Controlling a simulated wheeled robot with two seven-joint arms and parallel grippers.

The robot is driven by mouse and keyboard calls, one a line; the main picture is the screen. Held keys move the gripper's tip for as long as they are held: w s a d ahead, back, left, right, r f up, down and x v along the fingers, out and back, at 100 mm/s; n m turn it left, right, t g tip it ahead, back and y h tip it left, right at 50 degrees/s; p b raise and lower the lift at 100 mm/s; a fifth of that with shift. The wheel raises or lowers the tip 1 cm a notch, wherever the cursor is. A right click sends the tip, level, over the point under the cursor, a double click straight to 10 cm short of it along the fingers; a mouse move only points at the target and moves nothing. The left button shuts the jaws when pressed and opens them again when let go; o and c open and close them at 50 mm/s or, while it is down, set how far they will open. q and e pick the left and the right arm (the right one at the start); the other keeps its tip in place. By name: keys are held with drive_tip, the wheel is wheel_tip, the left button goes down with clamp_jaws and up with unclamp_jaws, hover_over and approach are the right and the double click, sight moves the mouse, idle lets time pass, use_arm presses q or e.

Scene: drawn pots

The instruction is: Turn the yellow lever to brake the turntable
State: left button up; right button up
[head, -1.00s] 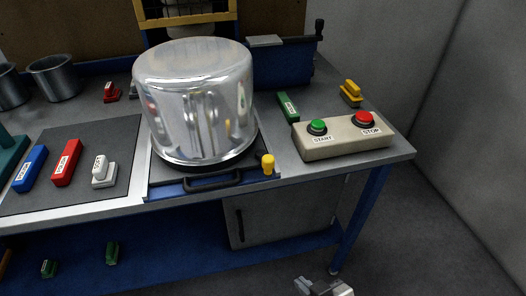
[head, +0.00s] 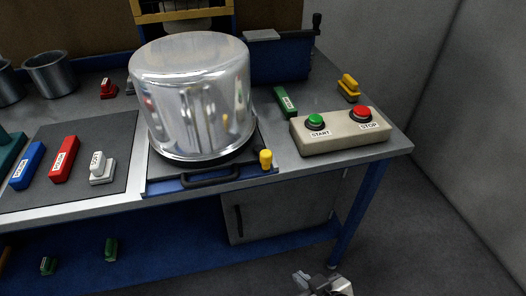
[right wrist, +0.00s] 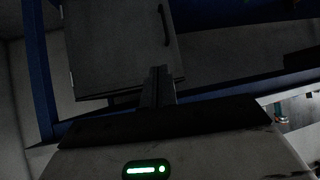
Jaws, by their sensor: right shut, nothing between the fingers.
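The yellow lever (head: 265,159) stands at the front right corner of the turntable base (head: 160,178), near the table's front edge. A large shiny metal pot (head: 195,100) sits upside down on the turntable and hides most of it. My right gripper (head: 302,278) is low at the bottom of the head view, below the tabletop and apart from the lever. In the right wrist view its fingers (right wrist: 158,85) are together with nothing between them. My left gripper is not in view.
A control box (head: 340,135) with a green START and a red STOP button stands right of the lever. A black handle (head: 210,178) juts from the base's front. A grey cabinet (head: 280,208) is under the table. The floor at right is clear.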

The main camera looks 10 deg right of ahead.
drive_tip(key=o, duration=0.5)
drive_tip(key=shift+w+b, duration=0.2)
drive_tip(key=shift+b, duration=0.1)
drive_tip(key=o, duration=0.5)
drive_tip(key=shift+w+d+r+t+b, duration=0.25)
drive_tip(key=shift+w+r+t+b, duration=0.25)
drive_tip(key=shift+w+r+b, duration=0.4)
drive_tip(key=shift+c, duration=0.2)
drive_tip(key=n+t+y+b, duration=0.1)
drive_tip(key=t+y+b, duration=0.2)
drive_tip(key=t+b, duration=0.4)
approach(261, 152)
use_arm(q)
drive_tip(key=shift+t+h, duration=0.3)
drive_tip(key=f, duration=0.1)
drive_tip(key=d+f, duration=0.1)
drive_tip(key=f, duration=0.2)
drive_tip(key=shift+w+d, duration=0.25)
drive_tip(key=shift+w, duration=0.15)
use_arm(e)
drive_tip(key=shift+g, duration=0.4)
drive_tip(key=x, duration=0.7)
drive_tip(key=d+f+x, duration=0.1)
drive_tip(key=x, duration=0.3)
drive_tip(key=shift+w+a, duration=0.1)
drive_tip(key=shift+w, duration=0.2)
drive_tip(key=shift+c, duration=0.4)
